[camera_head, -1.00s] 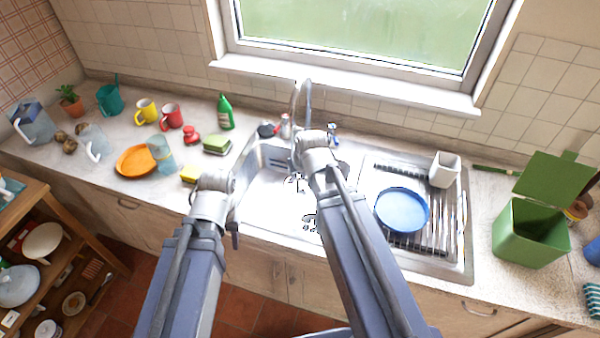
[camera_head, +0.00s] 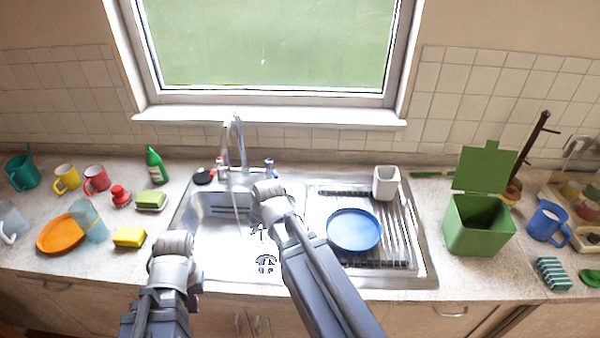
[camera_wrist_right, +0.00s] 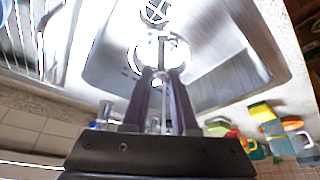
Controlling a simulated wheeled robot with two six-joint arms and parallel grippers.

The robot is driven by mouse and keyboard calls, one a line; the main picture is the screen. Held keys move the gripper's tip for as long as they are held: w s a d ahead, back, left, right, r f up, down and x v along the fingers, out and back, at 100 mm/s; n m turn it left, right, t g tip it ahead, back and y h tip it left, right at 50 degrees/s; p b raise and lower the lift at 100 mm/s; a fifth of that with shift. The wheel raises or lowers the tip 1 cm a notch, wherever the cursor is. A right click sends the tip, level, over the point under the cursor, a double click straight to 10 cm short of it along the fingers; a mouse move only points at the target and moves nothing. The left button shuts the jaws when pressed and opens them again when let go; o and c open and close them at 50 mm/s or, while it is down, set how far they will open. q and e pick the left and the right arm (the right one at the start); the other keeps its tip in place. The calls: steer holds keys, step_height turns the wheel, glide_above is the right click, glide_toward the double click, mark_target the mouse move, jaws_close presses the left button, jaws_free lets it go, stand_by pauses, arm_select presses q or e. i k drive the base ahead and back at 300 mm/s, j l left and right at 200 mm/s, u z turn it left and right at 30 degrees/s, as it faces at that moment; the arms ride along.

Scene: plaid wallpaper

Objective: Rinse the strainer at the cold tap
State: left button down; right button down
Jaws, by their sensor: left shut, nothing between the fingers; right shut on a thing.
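My right gripper (camera_wrist_right: 160,72) is shut on a pale, glaring thing with dark marks, apparently the strainer (camera_wrist_right: 160,48), low over the sink basin. In the head view the strainer (camera_head: 258,232) shows only as dark marks beside my right arm, which hides the fingers. Similar dark marks (camera_head: 265,263) lie nearer the front of the basin; I cannot tell what they are. The tap spout (camera_head: 239,125) arches over the sink (camera_head: 205,245), with a blue-marked cold tap (camera_head: 270,167) on its right. A thin vertical streak hangs below the spout. My left gripper (camera_head: 194,300) is shut and empty, mostly hidden, at the counter's front.
A red-marked tap (camera_head: 219,168) stands left of the spout. A blue plate (camera_head: 354,230) and a white cup (camera_head: 386,182) stand on the drainboard (camera_head: 405,255). A yellow sponge (camera_head: 129,237) lies left of the sink. An open green bin (camera_head: 478,225) stands to the right.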

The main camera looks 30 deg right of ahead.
mark_target(269, 161)
steer(key=z, duration=0.65)
steer(key=i+l+z, duration=0.1)
steer(key=z, duration=0.35)
steer(key=i+l+z, duration=0.1)
steer(key=z, duration=0.3)
steer(key=i+l+z, duration=0.1)
steer(key=z, duration=0.35)
